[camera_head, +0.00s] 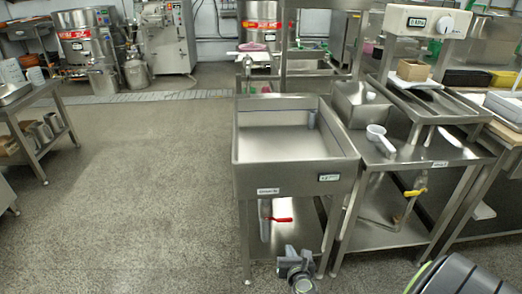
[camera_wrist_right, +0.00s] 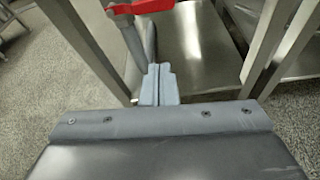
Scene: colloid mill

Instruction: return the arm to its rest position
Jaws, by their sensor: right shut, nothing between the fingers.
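My right gripper (camera_head: 291,254) is low in front of the steel sink stand, near the bottom of the head view. In the right wrist view its two grey fingers (camera_wrist_right: 158,84) are together, with nothing between them. The sink's drain valve has a red handle (camera_head: 281,220), above the gripper in the head view. The red handle also shows at the top of the wrist view (camera_wrist_right: 140,7), beyond the fingertips and apart from them. My left gripper is not in view.
The steel sink (camera_head: 290,178) stands on legs with a lower shelf. A steel table (camera_head: 420,155) with a white scoop (camera_head: 380,138) and a yellow-handled valve (camera_head: 416,192) adjoins its right. A side table (camera_head: 40,105) is at left. The floor (camera_head: 140,190) left of the sink is clear.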

